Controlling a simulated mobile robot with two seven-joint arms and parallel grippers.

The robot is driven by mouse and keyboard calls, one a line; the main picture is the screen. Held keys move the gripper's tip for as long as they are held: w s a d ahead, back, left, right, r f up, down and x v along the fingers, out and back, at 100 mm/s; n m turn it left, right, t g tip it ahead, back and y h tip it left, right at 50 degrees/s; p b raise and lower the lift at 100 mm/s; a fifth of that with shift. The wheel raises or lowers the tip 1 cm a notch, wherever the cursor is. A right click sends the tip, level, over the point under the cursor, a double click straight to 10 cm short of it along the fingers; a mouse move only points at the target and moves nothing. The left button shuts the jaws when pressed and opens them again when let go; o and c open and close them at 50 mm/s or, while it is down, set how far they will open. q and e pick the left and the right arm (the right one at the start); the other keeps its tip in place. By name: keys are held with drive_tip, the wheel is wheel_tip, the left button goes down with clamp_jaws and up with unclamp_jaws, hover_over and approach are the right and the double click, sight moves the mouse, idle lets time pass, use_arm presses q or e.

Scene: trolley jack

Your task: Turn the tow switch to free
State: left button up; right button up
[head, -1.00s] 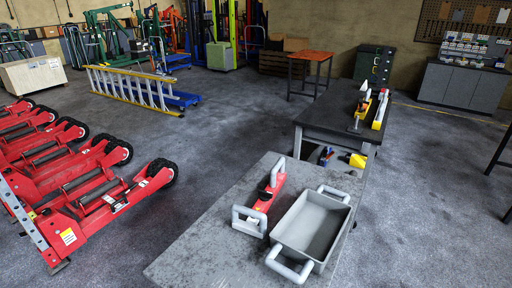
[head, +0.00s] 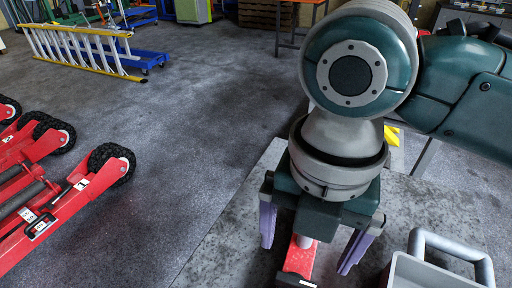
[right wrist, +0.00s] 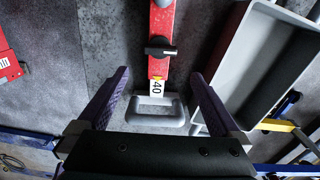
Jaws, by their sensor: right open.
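A red bar-shaped device (head: 299,262) lies on the grey table, mostly hidden under my right arm in the head view. In the right wrist view the red device (right wrist: 161,22) carries a black crosswise knob (right wrist: 160,51), a white label marked 40 and a grey loop handle (right wrist: 155,124). The knob looks like the tow switch; I cannot read its setting. My right gripper (head: 307,258) is open above the device, its purple fingers on either side and apart from it. In the wrist view the fingers (right wrist: 160,76) frame the label and handle. My left gripper is out of view.
A grey tray (head: 428,272) with loop handles stands just right of the device, close to the right finger. The grey table (head: 225,240) is bare to the left. Red wheeled machines (head: 60,205) stand on the floor at left. A yellow ladder (head: 85,50) lies farther back.

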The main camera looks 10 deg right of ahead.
sight(296, 281)
drive_tip(key=shift+w+d+f, duration=0.1)
drive_tip(key=shift+w+f, duration=0.4)
drive_tip(key=shift+f, duration=0.25)
drive_tip(key=f, duration=0.2)
drive_tip(key=f+b, duration=0.1)
drive_tip(key=f, duration=0.5)
drive_tip(key=shift+s+f+b, duration=0.15)
drive_tip(key=shift+s+b, duration=0.25)
drive_tip(key=shift+f, duration=0.35)
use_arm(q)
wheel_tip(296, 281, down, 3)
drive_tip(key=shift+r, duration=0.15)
use_arm(e)
drive_tip(key=shift+w, duration=0.1)
drive_tip(key=shift+c, duration=0.4)
drive_tip(key=c, duration=1.1)
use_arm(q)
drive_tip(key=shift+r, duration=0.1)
use_arm(e)
drive_tip(key=shift+r, duration=0.1)
drive_tip(key=shift+c, duration=0.2)
